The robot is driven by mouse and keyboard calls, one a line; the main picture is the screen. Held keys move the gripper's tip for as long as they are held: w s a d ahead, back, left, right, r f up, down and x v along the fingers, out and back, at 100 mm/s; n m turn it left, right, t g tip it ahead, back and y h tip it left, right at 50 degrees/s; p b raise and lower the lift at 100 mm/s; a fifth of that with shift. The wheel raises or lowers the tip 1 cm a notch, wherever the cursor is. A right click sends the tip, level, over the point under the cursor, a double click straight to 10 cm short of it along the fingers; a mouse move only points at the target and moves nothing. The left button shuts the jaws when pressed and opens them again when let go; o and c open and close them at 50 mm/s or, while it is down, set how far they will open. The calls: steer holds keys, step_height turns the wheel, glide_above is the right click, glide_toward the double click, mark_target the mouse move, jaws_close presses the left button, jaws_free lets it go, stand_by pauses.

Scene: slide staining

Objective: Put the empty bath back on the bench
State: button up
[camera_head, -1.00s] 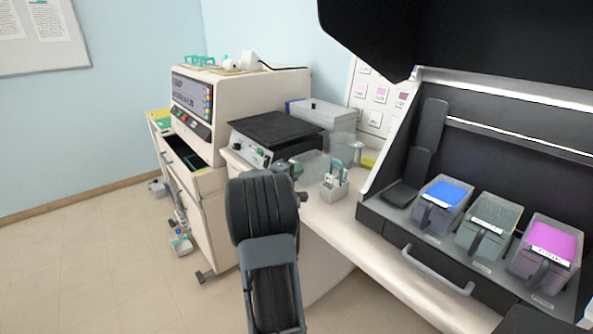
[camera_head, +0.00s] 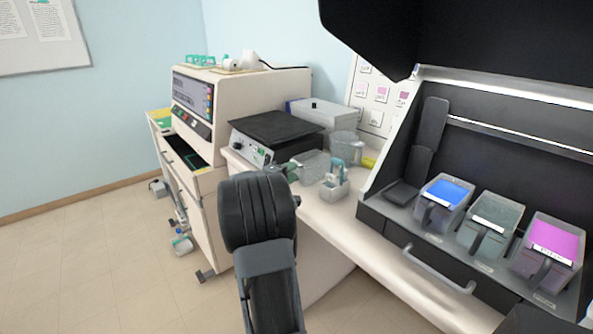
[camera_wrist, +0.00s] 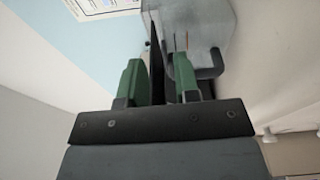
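The empty bath (camera_head: 309,166) is a translucent grey box on the white bench, in front of the black-topped device. It looks about level. In the wrist view the bath (camera_wrist: 208,22) is beyond my fingers, with its dark curved handle (camera_wrist: 212,68) on the near side. My gripper (camera_head: 290,172) is at the bath's left side. In the wrist view the green fingers of my gripper (camera_wrist: 157,78) stand apart, with a thin dark upright piece between them and gaps showing. Part of the handle is hidden behind the right finger.
A small white rack (camera_head: 334,188) with teal-handled items stands close to the bath's right. A clear jug (camera_head: 345,145) stands behind. The black-topped device (camera_head: 277,135) is behind left. A dark station with blue (camera_head: 445,192), grey (camera_head: 494,218) and magenta (camera_head: 552,243) baths fills the right.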

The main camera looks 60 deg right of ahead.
steer(key=s+a+f+t+y, duration=0.2)
steer(key=a+y, duration=0.4)
steer(key=a, duration=0.9)
steer(key=s+a+f+n+t+y, duration=0.1)
steer(key=a+f+y, duration=0.3)
steer(key=a, duration=1.2)
steer(key=s+a+f+t+y, duration=0.2)
steer(key=a+y, duration=0.6)
steer(key=a, duration=0.7)
steer(key=shift+s+a+f+n+t+b, duration=0.15)
steer(key=shift+s+f+n+t+b, duration=0.2)
steer(key=shift+f, duration=0.3)
steer(key=shift+r, duration=0.15)
step_height(320, 180, up, 13)
steer(key=p, duration=1.2)
steer(key=shift+s+a+t, duration=0.2)
steer(key=shift+t, duration=0.15)
